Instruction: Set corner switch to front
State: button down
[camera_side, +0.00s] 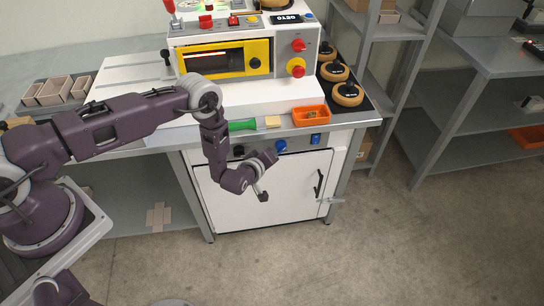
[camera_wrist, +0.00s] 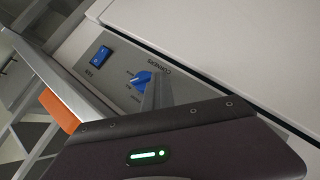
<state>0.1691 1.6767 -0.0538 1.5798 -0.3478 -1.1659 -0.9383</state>
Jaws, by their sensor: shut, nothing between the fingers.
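The corner switch is a blue rotary knob (camera_wrist: 141,78) on a grey panel marked CORNERS, in the wrist view. Small position labels stand around it, too small to read, so I cannot tell its setting. The knob also shows in the side view (camera_side: 281,146), on the machine's front below the tabletop. My gripper (camera_side: 272,154) is at the panel, just left of and below the knob in the side view. In the wrist view my gripper's fingers (camera_wrist: 159,88) are shut and empty, close beside the knob; I cannot tell whether they touch it.
A blue rocker switch (camera_side: 316,138) is right of the knob, and a black knob (camera_side: 238,151) is left. An orange tray (camera_side: 310,116) and a green-handled tool (camera_side: 242,125) lie on the ledge above. A white cabinet door (camera_side: 285,190) is below.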

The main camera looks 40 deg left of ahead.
jog(key=s+a+r, duration=0.2)
jog(key=shift+s+a+r, duration=0.2)
jog(key=shift+s+r, duration=0.1)
jog(key=shift+s, duration=0.05)
jog(key=c, duration=2.1)
grip_release()
jog(key=v, duration=0.6)
jog(key=f+v, duration=0.1)
jog(key=v, duration=0.2)
jog(key=shift+s+a+r, duration=0.1)
jog(key=shift+s+a, duration=0.05)
jog(key=shift+s, duration=0.15)
jog(key=o, duration=0.4)
jog(key=shift+w, duration=0.3)
jog(key=o, duration=0.7)
jog(key=w+d+f+t+y, duration=0.1)
jog(key=w+d+f+y, duration=0.1)
jog(key=w, duration=0.3)
jog(key=shift+w+d+f+n+t+y, duration=0.15)
jog(key=shift+w+d+n+t+y, duration=0.2)
jog(key=shift+y, duration=0.35)
jog(key=n+y, duration=0.3)
send_near(281, 150)
jog(key=x, duration=0.2)
jog(key=shift+g, duration=0.45)
jog(key=x, duration=0.7)
jog(key=shift+w+r, duration=0.25)
jog(key=shift+r, duration=0.05)
